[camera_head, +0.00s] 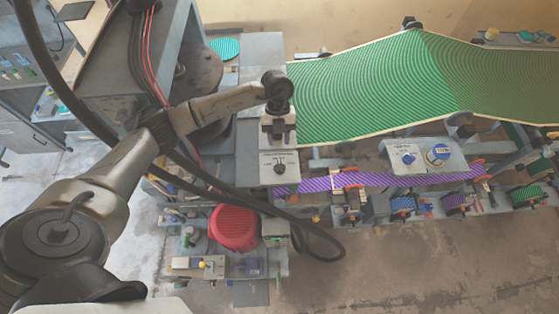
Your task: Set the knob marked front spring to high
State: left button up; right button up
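My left arm comes in from the left, and its gripper (278,137) points down just above a small light-grey panel. On that panel (264,178) sits a dark knob (281,168), just below the gripper in the picture. The printing on the panel is too small to read, so I cannot tell which knob is marked front spring. A second grey panel (425,168) to the right carries two blue knobs, one (408,157) smaller and one (438,153) larger. The gap between my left fingertips is too small to make out. My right gripper is not in view.
A wide green striped sheet (370,85) runs across the back right. A purple striped strip (385,181) passes below the panels. A red ribbed drum (234,228) and black cables (318,240) are at the lower middle. Bare floor (420,270) lies in front.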

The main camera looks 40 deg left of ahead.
aim_at(279, 165)
pick_arm(q)
jog(key=p+x, duration=0.2)
jog(key=x, duration=0.6)
jog(key=shift+s+d+f, duration=0.1)
jog(key=shift+f, duration=0.05)
jog(key=shift+s+d+f, duration=0.15)
jog(key=shift+d+f, duration=0.05)
jog(key=shift+f, duration=0.6)
grip_shut()
